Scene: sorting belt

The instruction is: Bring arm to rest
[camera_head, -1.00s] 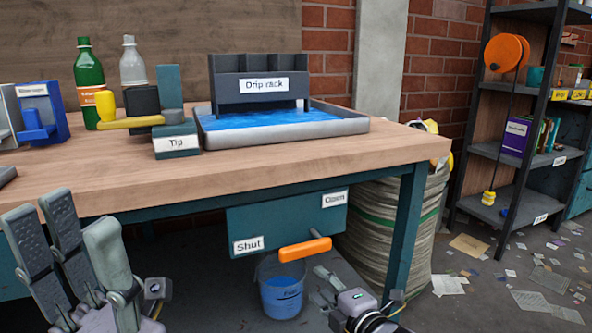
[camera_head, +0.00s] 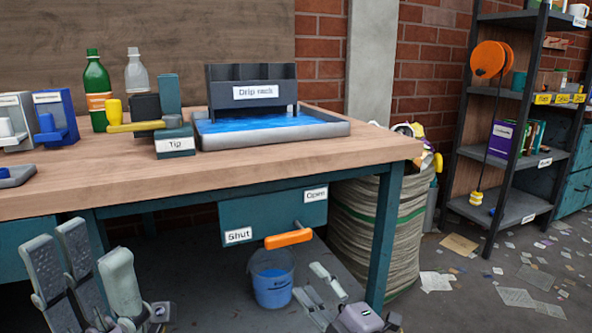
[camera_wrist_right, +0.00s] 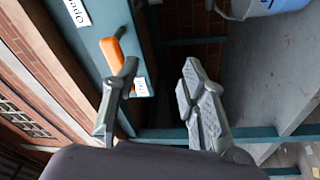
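My left gripper (camera_head: 92,268) is at the lower left of the head view, its grey fingers pointing up and spread apart with nothing between them. My right gripper (camera_head: 320,284) is at the bottom centre of the head view, in front of the bench and low near the blue bucket. In the right wrist view its two fingers (camera_wrist_right: 158,100) stand wide apart and empty. The orange handle (camera_head: 288,238) of the teal panel (camera_head: 262,216) marked Shut and Open is just above it. The handle also shows in the right wrist view (camera_wrist_right: 113,57), apart from the fingers.
The wooden bench (camera_head: 300,165) holds a drip rack (camera_head: 252,92) in a tray of blue water, a tip unit (camera_head: 176,143) and two bottles. A blue bucket (camera_head: 273,290) stands below. A sack (camera_head: 375,240) is right of it. A shelf (camera_head: 515,120) stands further right.

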